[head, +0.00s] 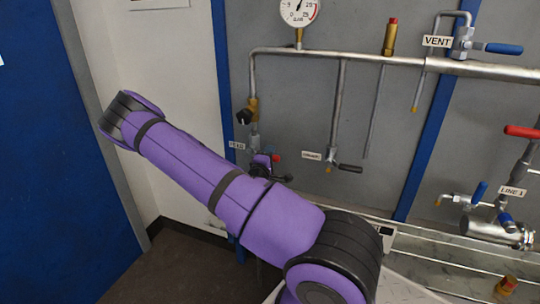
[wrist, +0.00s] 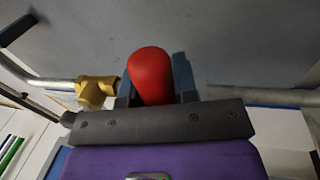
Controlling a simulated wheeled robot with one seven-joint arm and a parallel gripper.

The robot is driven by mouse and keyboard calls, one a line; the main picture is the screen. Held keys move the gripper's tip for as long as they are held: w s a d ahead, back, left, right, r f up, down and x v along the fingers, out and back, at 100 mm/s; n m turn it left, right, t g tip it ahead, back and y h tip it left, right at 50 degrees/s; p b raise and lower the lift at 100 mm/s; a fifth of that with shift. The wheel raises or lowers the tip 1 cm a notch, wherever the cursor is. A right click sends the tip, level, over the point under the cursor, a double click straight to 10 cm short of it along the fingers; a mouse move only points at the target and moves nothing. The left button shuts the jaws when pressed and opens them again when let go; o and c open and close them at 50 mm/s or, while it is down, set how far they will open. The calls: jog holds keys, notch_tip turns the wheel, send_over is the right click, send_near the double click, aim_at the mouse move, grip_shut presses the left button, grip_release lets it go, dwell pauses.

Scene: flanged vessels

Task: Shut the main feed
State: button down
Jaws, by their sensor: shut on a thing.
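My gripper (wrist: 153,88) is shut on a red valve handle (wrist: 151,72) in the wrist view, one grey finger on each side of it. In the head view my gripper (head: 268,163) is at the lower left of the pipework, and a small red bit of the handle (head: 277,157) shows beside it. A small label (head: 237,145) just left of this valve is too blurred to read surely; it may say FEED. The valve body and the handle's angle to its pipe are mostly hidden by my gripper.
A brass fitting (wrist: 97,88) sits close left of the handle. A black-handled valve (head: 349,168) hangs just right of my gripper. Further right are the blue-handled VENT valve (head: 504,49), a red lever (head: 522,131) and LINE 1 (head: 513,191). A pressure gauge (head: 299,10) is above.

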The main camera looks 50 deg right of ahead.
jog(key=c, duration=0.9)
grip_release()
jog(key=shift+a, duration=0.1)
jog(key=v, duration=1)
jog(key=shift+s+a+f, duration=0.15)
jog(key=shift+s+a, duration=0.05)
jog(key=shift+a, duration=0.1)
